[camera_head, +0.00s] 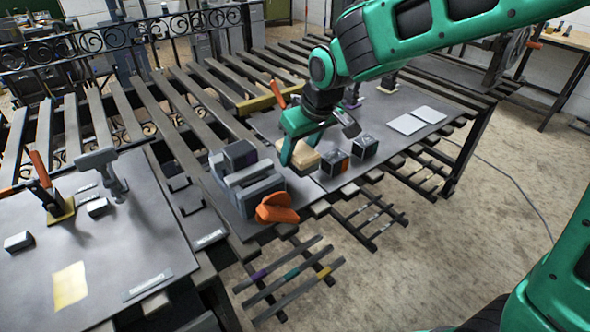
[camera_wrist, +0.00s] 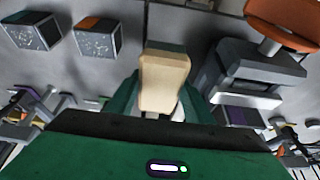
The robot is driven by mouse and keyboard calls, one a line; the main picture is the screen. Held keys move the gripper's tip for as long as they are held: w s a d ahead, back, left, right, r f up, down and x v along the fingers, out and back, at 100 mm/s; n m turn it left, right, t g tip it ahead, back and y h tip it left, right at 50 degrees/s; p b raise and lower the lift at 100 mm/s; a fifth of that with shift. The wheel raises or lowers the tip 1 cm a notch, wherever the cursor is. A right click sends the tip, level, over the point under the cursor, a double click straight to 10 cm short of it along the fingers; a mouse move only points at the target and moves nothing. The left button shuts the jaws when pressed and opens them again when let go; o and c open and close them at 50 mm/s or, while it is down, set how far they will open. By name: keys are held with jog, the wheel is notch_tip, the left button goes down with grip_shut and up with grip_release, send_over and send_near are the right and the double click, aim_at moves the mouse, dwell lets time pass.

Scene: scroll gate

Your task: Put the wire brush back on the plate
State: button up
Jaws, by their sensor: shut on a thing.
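My gripper (camera_head: 293,150) is shut on the wire brush, whose beige wooden body (camera_head: 305,157) shows just beside the green fingers. In the wrist view the brush (camera_wrist: 163,80) sits between the two green fingers of the gripper (camera_wrist: 162,105), its beige face toward the camera. Its bristles cannot be made out. The brush is over or on the right grey plate (camera_head: 265,123); I cannot tell whether it touches it. Another grey plate (camera_head: 125,235) lies at the left, with a pale yellow patch (camera_head: 70,286) on it.
Two dark cubes (camera_head: 334,163) (camera_head: 365,146) stand just right of the brush. A grey vise (camera_head: 245,190) with an orange handle (camera_head: 277,208) stands to its left. Two pale squares (camera_head: 406,124) lie at the right. An orange-handled clamp (camera_head: 278,94) is behind. Table slats have open gaps.

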aim_at(303, 154)
jog(key=shift+a+f, duration=0.25)
jog(key=shift+f, duration=0.95)
jog(key=shift+s+f, duration=0.1)
jog(key=shift+f, duration=1.55)
jog(key=o, duration=1)
jog(key=shift+f, duration=0.1)
jog(key=v, duration=1.2)
